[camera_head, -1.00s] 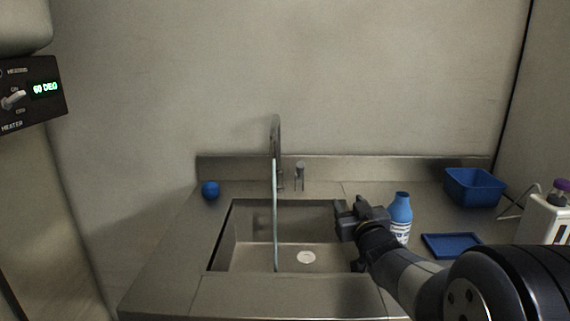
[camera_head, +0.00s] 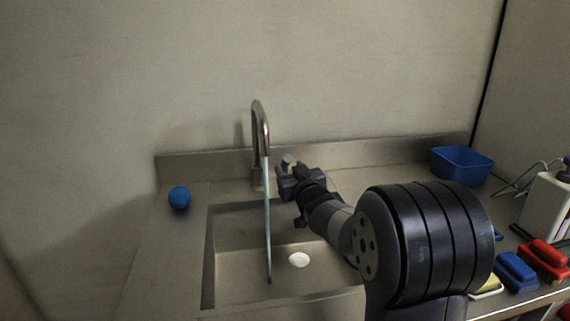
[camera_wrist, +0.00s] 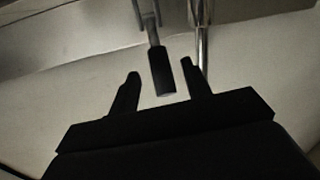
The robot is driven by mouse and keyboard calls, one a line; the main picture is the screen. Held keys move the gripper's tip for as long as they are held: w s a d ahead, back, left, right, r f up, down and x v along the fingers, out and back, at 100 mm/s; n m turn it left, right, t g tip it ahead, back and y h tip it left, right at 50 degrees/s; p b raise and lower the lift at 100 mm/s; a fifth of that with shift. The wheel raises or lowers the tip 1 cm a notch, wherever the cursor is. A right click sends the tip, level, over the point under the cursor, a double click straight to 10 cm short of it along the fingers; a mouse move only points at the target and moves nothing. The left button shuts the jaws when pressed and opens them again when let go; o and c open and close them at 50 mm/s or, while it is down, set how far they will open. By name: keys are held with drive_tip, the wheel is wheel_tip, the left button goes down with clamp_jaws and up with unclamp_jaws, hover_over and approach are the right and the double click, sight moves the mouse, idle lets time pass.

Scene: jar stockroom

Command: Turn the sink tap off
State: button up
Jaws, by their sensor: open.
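The sink tap (camera_head: 260,125) is a tall curved metal spout at the back of the sink. A pale stream of water (camera_head: 267,220) runs from it into the basin (camera_head: 235,225). The tap's lever (camera_head: 287,160) stands to the right of the spout, partly hidden behind my gripper (camera_head: 288,178). In the wrist view the dark-ended lever (camera_wrist: 160,72) sits between the two fingertips of my gripper (camera_wrist: 160,82), with gaps on both sides. The fingers are open. A chrome tube (camera_wrist: 202,35) rises beside the right finger.
A blue ball (camera_head: 179,198) lies on the counter left of the sink. A blue bin (camera_head: 462,166) stands at the back right. A blue brush (camera_head: 516,271), a red brush (camera_head: 544,259) and a white container (camera_head: 547,207) are at the right.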

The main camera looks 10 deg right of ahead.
sight(288, 166)
drive_tip(key=shift+w+a, duration=0.15)
drive_tip(key=shift+w, duration=0.95)
drive_tip(key=shift+w+a, duration=0.15)
drive_tip(key=shift+w, duration=0.9)
drive_tip(key=shift+c, duration=0.5)
clamp_jaws()
